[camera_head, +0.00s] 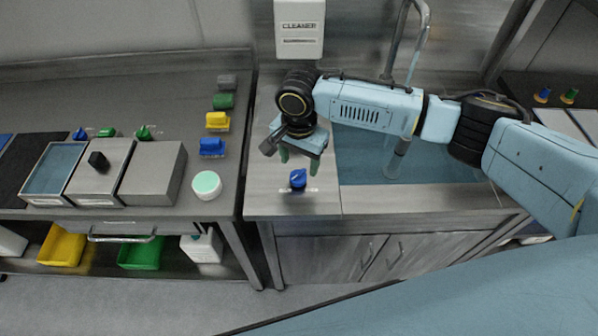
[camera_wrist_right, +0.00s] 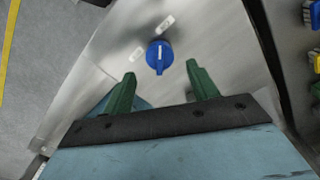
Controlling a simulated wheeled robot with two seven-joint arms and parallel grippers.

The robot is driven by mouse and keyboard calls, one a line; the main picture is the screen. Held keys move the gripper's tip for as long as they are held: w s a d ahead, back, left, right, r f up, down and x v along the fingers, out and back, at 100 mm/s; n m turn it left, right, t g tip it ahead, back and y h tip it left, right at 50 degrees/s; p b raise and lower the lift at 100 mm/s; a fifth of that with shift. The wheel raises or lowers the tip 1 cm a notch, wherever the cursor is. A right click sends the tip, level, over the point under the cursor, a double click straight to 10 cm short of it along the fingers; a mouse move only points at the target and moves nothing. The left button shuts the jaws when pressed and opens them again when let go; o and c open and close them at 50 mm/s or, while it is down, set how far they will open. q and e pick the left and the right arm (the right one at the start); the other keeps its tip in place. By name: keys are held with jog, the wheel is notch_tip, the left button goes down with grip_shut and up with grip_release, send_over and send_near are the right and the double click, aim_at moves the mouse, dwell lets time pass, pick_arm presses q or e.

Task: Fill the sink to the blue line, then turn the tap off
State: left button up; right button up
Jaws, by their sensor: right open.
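The sink (camera_head: 430,172) holds blue water, and my right arm crosses in front of it. A grey tap (camera_head: 423,24) rises behind the arm, with its lower pipe down in the basin. I cannot make out the blue line. A blue knob (camera_head: 298,179) sits on the steel counter left of the basin. It also shows in the right wrist view (camera_wrist_right: 159,56), with small white labels on either side. My right gripper (camera_head: 298,166) is above and just behind the knob. Its green fingers (camera_wrist_right: 160,85) are apart and empty, not touching the knob. My left gripper is not in view.
A cleaner dispenser (camera_head: 299,28) hangs on the wall. The left bench carries several coloured blocks, a round mint-topped container (camera_head: 206,185) and metal bins (camera_head: 152,172). Yellow (camera_head: 62,246) and green (camera_head: 141,254) bins sit on the shelf below. Counter around the knob is clear.

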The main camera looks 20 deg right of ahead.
aim_at(299, 175)
jog(key=shift+f, duration=2.35)
jog(key=c, duration=1)
